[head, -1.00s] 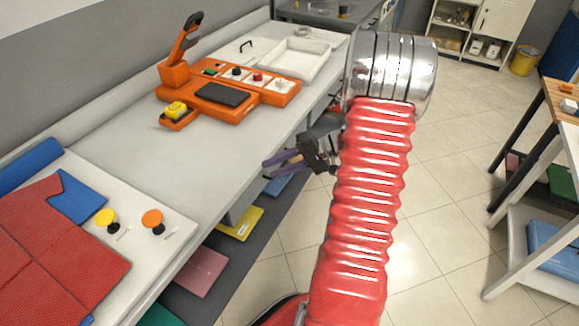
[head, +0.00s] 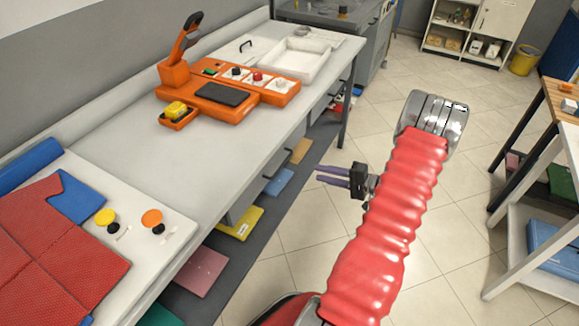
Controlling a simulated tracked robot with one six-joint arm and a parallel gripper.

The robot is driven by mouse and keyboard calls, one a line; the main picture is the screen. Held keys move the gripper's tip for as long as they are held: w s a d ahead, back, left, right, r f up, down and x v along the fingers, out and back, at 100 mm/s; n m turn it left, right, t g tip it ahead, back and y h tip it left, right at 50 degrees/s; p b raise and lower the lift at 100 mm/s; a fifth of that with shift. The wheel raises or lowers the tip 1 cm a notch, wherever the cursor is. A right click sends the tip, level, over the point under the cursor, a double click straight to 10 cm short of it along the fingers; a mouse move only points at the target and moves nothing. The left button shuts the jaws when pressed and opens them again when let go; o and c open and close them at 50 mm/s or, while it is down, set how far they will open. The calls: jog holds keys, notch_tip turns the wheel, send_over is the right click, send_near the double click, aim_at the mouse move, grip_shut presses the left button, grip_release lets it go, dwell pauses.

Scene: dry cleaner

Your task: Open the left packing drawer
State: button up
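My gripper (head: 332,176) is in the aisle to the right of the long grey workbench (head: 150,165), with its purple fingers pointing left towards the bench. A gap shows between the fingers and nothing is between them. Under the bench's front edge, grey drawer-like boxes (head: 240,206) show above the lower shelf. None looks clearly pulled out. My gripper is apart from them.
An orange machine (head: 232,98) and a white tray (head: 293,62) stand on the bench. Coloured folded pieces, one yellow (head: 240,222), lie on the lower shelf. A wooden-topped table (head: 560,100) stands at the right. The tiled floor between is clear.

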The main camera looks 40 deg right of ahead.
jog(key=shift+w, duration=0.15)
jog(key=x, duration=1.3)
jog(key=shift+w+a, duration=0.2)
jog(key=shift+a, duration=0.05)
jog(key=shift+c, duration=0.3)
grip_shut()
jog(key=shift+f, duration=0.1)
